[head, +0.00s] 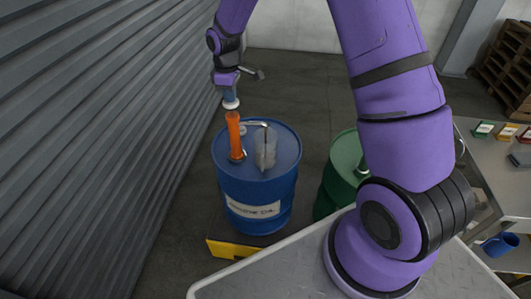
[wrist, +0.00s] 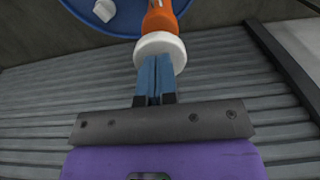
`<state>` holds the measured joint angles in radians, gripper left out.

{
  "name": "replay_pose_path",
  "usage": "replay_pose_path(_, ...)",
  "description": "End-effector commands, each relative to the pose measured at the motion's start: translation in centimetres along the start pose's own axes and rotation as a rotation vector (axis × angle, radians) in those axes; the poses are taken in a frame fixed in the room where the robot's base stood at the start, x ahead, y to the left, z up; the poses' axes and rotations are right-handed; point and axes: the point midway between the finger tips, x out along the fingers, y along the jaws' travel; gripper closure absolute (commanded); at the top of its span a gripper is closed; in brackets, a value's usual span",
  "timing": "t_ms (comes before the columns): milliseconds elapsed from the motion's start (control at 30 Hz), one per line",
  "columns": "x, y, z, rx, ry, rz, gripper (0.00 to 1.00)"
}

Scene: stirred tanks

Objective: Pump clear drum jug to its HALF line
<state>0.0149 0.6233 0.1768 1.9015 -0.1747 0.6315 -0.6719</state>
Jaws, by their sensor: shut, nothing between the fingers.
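My gripper (head: 229,93) is shut and empty, pointing down at the knob. In the wrist view, its blue fingers (wrist: 155,80) overlap the edge of the white knob (wrist: 160,48); I cannot tell whether they touch.
A green drum (head: 343,165) stands right of the blue one, partly behind my arm. A corrugated wall (head: 100,130) runs close on the left. A grey bench (head: 490,160) with small coloured boxes and a blue jug (head: 500,245) are at the right. Pallets (head: 508,60) stand behind.

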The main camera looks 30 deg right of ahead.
Motion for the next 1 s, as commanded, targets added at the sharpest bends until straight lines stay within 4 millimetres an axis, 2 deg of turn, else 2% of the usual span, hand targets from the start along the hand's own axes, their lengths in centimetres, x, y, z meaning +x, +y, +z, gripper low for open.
replay_pose_path(1000, 2.7, 0.0, 0.1, 0.001, -0.002, -0.001, 1.00)
